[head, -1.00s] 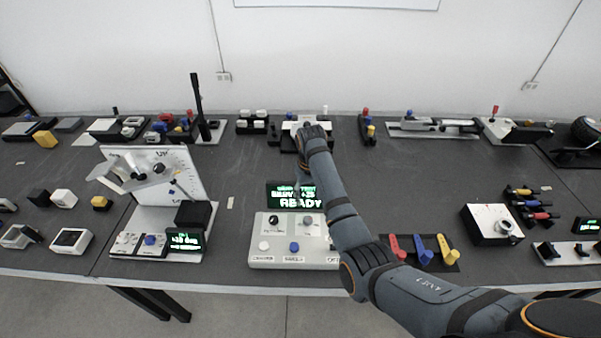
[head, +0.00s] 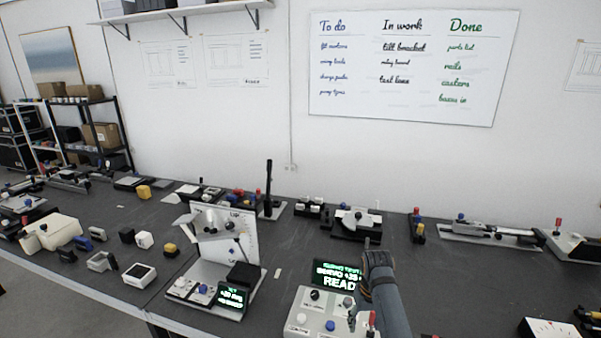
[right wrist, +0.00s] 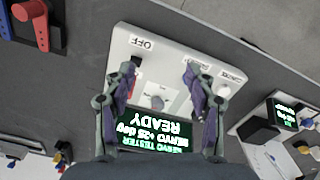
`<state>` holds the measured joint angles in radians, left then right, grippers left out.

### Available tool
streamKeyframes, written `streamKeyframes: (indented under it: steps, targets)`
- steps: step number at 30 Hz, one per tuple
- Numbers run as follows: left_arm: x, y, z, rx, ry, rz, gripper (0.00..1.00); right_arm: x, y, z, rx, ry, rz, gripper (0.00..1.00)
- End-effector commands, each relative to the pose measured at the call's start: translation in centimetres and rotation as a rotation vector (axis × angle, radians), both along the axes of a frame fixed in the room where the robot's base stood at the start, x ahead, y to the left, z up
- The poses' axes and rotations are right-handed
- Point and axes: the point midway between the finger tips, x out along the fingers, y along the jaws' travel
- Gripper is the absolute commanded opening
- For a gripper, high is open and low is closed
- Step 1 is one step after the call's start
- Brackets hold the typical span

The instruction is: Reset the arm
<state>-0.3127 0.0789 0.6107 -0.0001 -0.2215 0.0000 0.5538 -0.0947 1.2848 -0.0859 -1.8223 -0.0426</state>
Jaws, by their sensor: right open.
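A grey knob (right wrist: 158,102) shows between the fingers. My left gripper is out of view.
A white dial stand (head: 246,240) with its own small display (head: 232,297) stands left of the panel. A red lever (right wrist: 38,25) lies to the panel's left in the right wrist view. Other devices line the back of the dark table (head: 310,245).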

Motion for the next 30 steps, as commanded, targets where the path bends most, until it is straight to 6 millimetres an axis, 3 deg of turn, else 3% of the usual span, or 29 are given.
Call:
streamKeyframes:
  steps: [3, 6, 11, 16, 24, 30]
  targets:
    - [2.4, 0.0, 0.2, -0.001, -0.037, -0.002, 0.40, -1.4, -0.8, -1.2, -0.002, -0.017, -0.014, 0.56]
    - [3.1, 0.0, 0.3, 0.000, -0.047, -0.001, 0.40, -2.9, -1.7, -2.3, -0.007, -0.035, -0.026, 0.56]
    - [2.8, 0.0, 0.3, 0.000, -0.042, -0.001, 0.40, -6.2, -3.3, -4.0, -0.021, -0.075, -0.046, 0.56]
    - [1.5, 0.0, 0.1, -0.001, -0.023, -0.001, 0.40, -11.0, -5.0, -5.0, -0.042, -0.128, -0.057, 0.56]
    - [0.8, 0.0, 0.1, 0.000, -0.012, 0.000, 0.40, -18.5, -6.5, -4.1, -0.071, -0.215, -0.040, 0.56]
    - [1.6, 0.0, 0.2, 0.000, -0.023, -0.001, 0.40, -22.6, -6.6, -2.2, -0.079, -0.262, -0.016, 0.56]
